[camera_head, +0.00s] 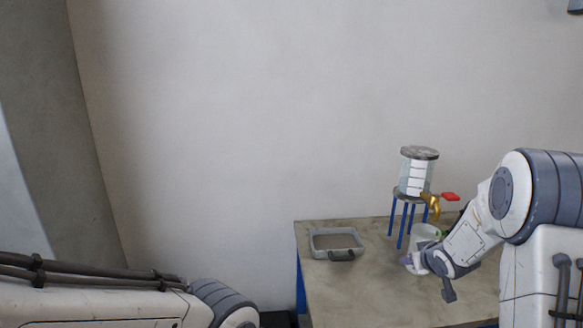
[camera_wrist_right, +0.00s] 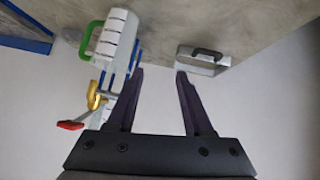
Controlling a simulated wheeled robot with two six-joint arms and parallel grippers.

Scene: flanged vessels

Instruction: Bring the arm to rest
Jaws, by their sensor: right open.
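My right arm comes in from the right in the head view. Its gripper (camera_head: 409,262) is low over the table, in front of a pale mug (camera_head: 425,232). In the wrist view the right gripper (camera_wrist_right: 160,72) has its two dark fingers apart, with nothing between them. The mug (camera_wrist_right: 120,28), with a green handle, lies left of the fingers there. My left arm shows at the lower left of the head view, but its gripper is out of view.
A glass vessel (camera_head: 418,172) with a yellow tap (camera_head: 432,207) and red lever (camera_head: 451,197) stands on a blue-legged stand (camera_head: 401,228). A grey tray (camera_head: 313,246) with a dark handle is at the table's left. The table (camera_head: 350,290) is bare in front.

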